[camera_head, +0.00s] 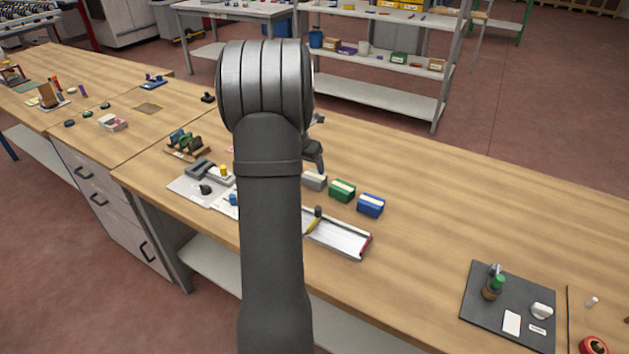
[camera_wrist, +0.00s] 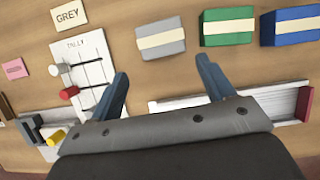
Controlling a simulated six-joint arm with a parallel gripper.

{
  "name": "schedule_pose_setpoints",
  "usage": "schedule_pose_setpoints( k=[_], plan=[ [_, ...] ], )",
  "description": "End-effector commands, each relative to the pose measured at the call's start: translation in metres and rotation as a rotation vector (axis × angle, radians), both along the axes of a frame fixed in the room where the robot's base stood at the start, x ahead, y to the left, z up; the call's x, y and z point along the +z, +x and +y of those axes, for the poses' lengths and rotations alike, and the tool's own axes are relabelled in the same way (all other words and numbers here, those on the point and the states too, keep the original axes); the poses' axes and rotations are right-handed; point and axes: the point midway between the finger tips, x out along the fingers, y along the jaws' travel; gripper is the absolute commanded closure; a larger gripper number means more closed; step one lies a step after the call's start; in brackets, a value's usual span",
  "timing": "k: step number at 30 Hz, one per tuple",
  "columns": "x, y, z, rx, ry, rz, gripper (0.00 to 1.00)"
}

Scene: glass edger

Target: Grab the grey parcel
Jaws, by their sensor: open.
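The grey parcel (camera_wrist: 160,48) is a small box with a cream band, lying on the wooden bench at the top middle of the wrist view. In the head view the grey parcel (camera_head: 315,182) is the left one of a row of three, beside my arm. My gripper (camera_wrist: 162,72) is open and empty in the wrist view, its two fingers apart, pointing toward the parcel and a little short of it in the picture. In the head view my gripper (camera_head: 314,152) shows only partly behind my arm, near the parcel. A card (camera_wrist: 69,15) reads GREY.
A green parcel (camera_wrist: 228,26) and a blue parcel (camera_wrist: 290,26) stand in a row to the right of the grey one. A white tray (camera_head: 340,235) lies in front.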

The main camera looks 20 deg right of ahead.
Motion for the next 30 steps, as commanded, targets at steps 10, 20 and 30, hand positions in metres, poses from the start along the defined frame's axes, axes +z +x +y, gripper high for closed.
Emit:
schedule_pose_setpoints(
  k=[10, 20, 30],
  plan=[
    [-0.036, 0.011, -0.01, -0.001, 0.001, -0.001, 0.25],
    [-0.072, 0.015, -0.019, -0.001, 0.001, 0.002, 0.25],
    [-0.085, 0.02, -0.023, -0.001, 0.001, -0.001, 0.25]
  ],
)
